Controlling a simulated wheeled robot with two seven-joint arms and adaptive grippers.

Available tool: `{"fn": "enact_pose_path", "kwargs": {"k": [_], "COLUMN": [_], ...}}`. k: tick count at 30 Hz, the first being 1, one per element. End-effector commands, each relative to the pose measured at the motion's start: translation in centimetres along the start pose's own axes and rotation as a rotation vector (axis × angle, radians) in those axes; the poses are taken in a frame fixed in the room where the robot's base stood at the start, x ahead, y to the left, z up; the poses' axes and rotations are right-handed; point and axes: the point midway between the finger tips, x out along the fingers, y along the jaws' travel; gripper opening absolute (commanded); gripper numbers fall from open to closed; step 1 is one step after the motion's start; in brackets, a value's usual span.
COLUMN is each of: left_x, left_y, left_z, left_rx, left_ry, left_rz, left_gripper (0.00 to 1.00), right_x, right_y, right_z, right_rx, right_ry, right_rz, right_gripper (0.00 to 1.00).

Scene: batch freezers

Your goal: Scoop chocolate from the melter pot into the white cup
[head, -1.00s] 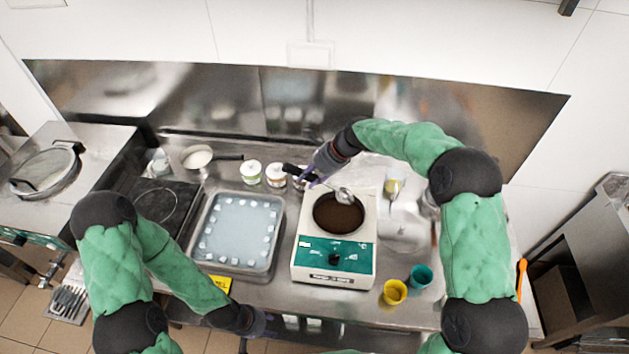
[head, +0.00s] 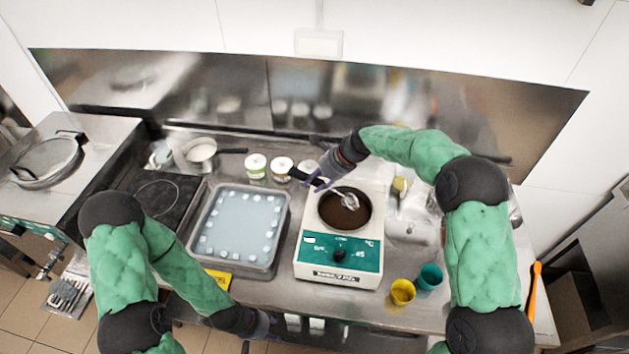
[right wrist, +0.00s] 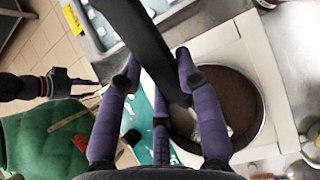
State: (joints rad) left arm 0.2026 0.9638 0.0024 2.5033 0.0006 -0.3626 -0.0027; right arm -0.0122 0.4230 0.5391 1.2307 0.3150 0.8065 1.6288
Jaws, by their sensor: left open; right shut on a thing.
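The melter (head: 352,273) is a white box with a green front panel and a round pot of brown chocolate (head: 335,214). My right gripper (head: 318,178) is shut on the black handle of a metal ladle (head: 350,201). The ladle's bowl is at the pot opening; I cannot tell whether it touches the chocolate. The right wrist view shows the black handle (right wrist: 150,50) between purple fingers, with the pot (right wrist: 262,125) behind. My left gripper (head: 268,324) is open and empty at the counter's front edge. I cannot pick out the white cup with certainty.
A yellow cup (head: 402,291) and a teal cup (head: 430,277) stand right of the melter. A tray (head: 194,240) with small white pieces is on its left. Several white jars (head: 256,166) and a saucepan (head: 201,150) stand behind. Two small white items (head: 293,322) show at the front edge.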

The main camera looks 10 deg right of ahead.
Motion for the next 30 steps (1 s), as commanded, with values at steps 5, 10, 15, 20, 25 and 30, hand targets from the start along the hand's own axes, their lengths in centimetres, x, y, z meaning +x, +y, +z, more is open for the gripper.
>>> {"fn": "enact_pose_path", "kwargs": {"k": [5,10,15,20,25,30], "left_x": [1.1,2.0,2.9,3.7,4.2,4.7], "left_y": [-0.4,-0.7,-1.0,-1.3,-1.5,-1.7], "left_z": [-0.1,-0.1,-0.1,-0.1,-0.2,-0.2], "left_rx": [0.000,0.000,0.000,0.000,0.000,0.000], "left_ry": [0.000,0.000,0.000,0.000,0.000,0.000], "left_rz": [0.000,0.000,0.000,0.000,0.000,0.000], "left_gripper": [0.46,0.46,0.46,0.46,0.46,0.46], "right_x": [0.9,1.7,2.4,3.1,2.6,2.0], "right_y": [0.0,0.0,0.0,0.0,0.0,0.0], "right_z": [-0.9,-1.6,-2.4,-3.0,-3.8,-4.6], "right_rx": [0.000,0.001,0.001,0.002,0.001,0.001], "right_ry": [0.000,0.000,0.000,0.000,0.000,0.000], "right_rz": [0.000,0.000,0.000,0.000,-0.001,0.000], "right_gripper": [0.01,0.01,0.01,0.01,0.01,0.01]}}
